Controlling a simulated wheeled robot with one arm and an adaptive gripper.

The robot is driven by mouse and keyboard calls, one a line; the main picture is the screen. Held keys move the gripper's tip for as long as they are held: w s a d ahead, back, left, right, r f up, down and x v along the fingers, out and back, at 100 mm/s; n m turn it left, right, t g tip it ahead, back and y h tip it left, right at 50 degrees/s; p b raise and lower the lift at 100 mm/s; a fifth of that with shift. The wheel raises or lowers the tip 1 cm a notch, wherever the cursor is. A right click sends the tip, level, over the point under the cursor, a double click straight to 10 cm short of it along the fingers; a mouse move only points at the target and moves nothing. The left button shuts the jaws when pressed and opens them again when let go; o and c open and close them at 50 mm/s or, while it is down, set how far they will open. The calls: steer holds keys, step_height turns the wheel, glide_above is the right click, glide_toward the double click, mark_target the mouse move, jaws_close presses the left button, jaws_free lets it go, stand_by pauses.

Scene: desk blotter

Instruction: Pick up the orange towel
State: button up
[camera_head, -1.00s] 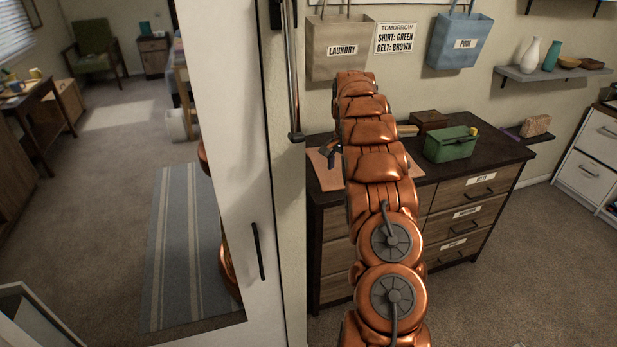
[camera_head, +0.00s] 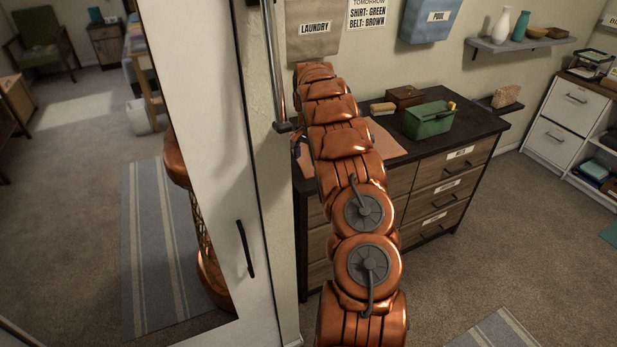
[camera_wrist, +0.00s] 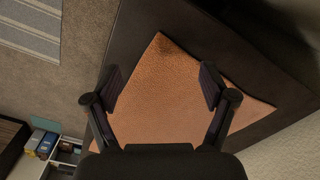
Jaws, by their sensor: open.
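A flat orange-tan sheet (camera_wrist: 165,95) with a fine grain lies on the dark dresser top in the wrist view. Its left part also shows beside my arm in the head view (camera_head: 305,158). I cannot tell for sure whether it is the towel or a desk mat; no other orange cloth shows. My gripper (camera_wrist: 161,88) is open and empty, its two dark fingers spread over the sheet. The height of the gap to it is unclear. In the head view my copper arm hides most of the gripper and the sheet's middle.
A green bin (camera_head: 428,120), a brown box (camera_head: 406,96) and a small tan block (camera_head: 383,108) stand on the dresser (camera_head: 470,125), right of my arm. A white door (camera_head: 205,120) stands close on the left. Open carpet (camera_head: 510,240) lies at the right.

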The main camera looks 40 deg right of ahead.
mark_target(309, 176)
steer(key=shift+f+b, duration=0.55)
steer(key=shift+f, duration=1.8)
steer(key=shift+f, duration=0.15)
steer(key=shift+f+b, duration=0.3)
steer(key=shift+f, duration=0.05)
steer(key=shift+c, duration=0.4)
steer(key=shift+s, duration=0.1)
steer(key=c, duration=0.6)
steer(key=shift+a, duration=0.1)
steer(key=shift+c, duration=0.2)
step_height(309, 176, up, 5)
steer(key=shift+f, duration=0.15)
jaws_close()
step_height(309, 176, up, 8)
steer(key=p, duration=0.2)
steer(key=shift+f, duration=0.25)
